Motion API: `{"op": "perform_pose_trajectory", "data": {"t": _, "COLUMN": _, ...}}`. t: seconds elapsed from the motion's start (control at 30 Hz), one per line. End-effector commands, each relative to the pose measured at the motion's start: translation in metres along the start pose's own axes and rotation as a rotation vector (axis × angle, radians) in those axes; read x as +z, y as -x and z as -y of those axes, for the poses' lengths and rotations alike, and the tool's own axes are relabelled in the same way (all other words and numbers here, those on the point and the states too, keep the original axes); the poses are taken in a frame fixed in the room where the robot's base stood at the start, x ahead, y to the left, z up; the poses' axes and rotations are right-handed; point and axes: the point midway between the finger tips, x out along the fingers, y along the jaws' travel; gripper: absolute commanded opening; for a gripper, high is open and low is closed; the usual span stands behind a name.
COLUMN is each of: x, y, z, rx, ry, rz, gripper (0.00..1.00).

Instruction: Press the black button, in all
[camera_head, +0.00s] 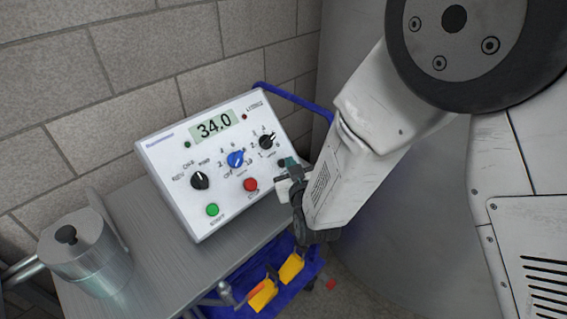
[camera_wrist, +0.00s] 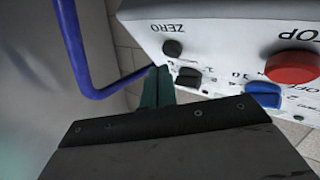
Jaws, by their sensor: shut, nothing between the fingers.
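The black button (camera_wrist: 173,48) is a small round cap beside the printed word ZERO on the white control panel (camera_wrist: 215,30) in the wrist view. In the head view it is a small dark spot (camera_head: 282,163) at the panel's right side, close to my fingertips. My gripper (camera_head: 289,163) is shut and empty, with teal fingers. In the wrist view the fingertips (camera_wrist: 159,70) lie just short of the button in the picture, with a small gap showing. The true depth between them is hard to tell. The button's face is turned partly away in the wrist view.
The panel also has a red button (camera_head: 250,185), a green button (camera_head: 212,210), a blue knob (camera_head: 235,159), black knobs (camera_head: 200,180) and a display (camera_head: 214,127) reading 34.0. It stands on a grey cart top (camera_head: 150,222) with a blue rail (camera_head: 290,100). A metal canister (camera_head: 85,255) stands left.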

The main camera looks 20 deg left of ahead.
Motion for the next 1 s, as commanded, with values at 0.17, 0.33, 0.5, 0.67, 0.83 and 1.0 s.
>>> {"op": "perform_pose_trajectory", "data": {"t": 0.17, "x": 0.0, "y": 0.0, "z": 0.0, "rx": 0.0, "ry": 0.0, "rz": 0.0, "gripper": 0.0}}
{"op": "perform_pose_trajectory", "data": {"t": 0.33, "x": 0.0, "y": 0.0, "z": 0.0, "rx": 0.0, "ry": 0.0, "rz": 0.0, "gripper": 0.0}}
{"op": "perform_pose_trajectory", "data": {"t": 0.5, "x": 0.0, "y": 0.0, "z": 0.0, "rx": 0.0, "ry": 0.0, "rz": 0.0, "gripper": 0.0}}
{"op": "perform_pose_trajectory", "data": {"t": 0.67, "x": 0.001, "y": -0.0016, "z": 0.0011, "rx": 0.0, "ry": 0.0, "rz": 0.0, "gripper": 0.0}}
{"op": "perform_pose_trajectory", "data": {"t": 0.83, "x": 0.0041, "y": -0.0056, "z": 0.0038, "rx": 0.0, "ry": 0.0, "rz": 0.0, "gripper": 0.0}}
{"op": "perform_pose_trajectory", "data": {"t": 1.0, "x": 0.0044, "y": -0.0061, "z": 0.0041, "rx": 0.0, "ry": 0.0, "rz": 0.0, "gripper": 0.0}}
